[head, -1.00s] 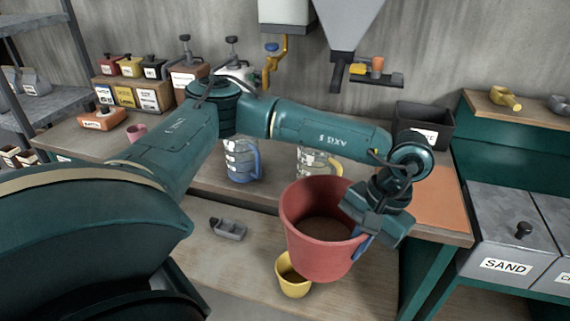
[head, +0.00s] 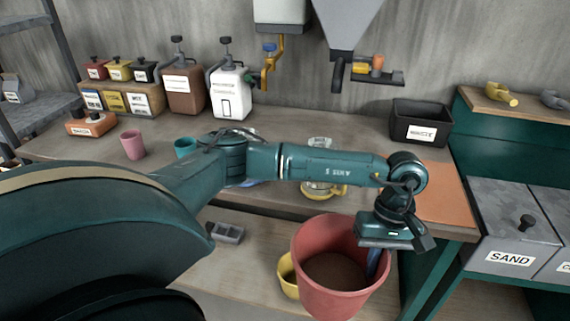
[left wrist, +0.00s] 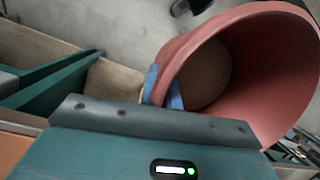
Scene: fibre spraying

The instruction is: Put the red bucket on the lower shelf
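The red bucket (head: 335,302) hangs in front of the worktable's front edge in the head view, its open mouth towards me and its inside brown. My left gripper (head: 377,262) is shut on the right side of its rim. In the left wrist view, blue fingers (left wrist: 160,92) sit on both sides of the wall of the red bucket (left wrist: 275,70). The lower shelf (head: 205,270) is the pale wooden board under the worktable. The bucket hides its right part, and I cannot tell whether they touch. My right gripper is not in view.
A yellow bucket (head: 286,280) stands on the lower shelf, partly hidden behind the red one. A small grey object (head: 228,233) lies left of it. The worktable top (head: 80,150) overhangs the shelf. A green table leg (head: 432,275) and sand bin (head: 510,260) are at the right.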

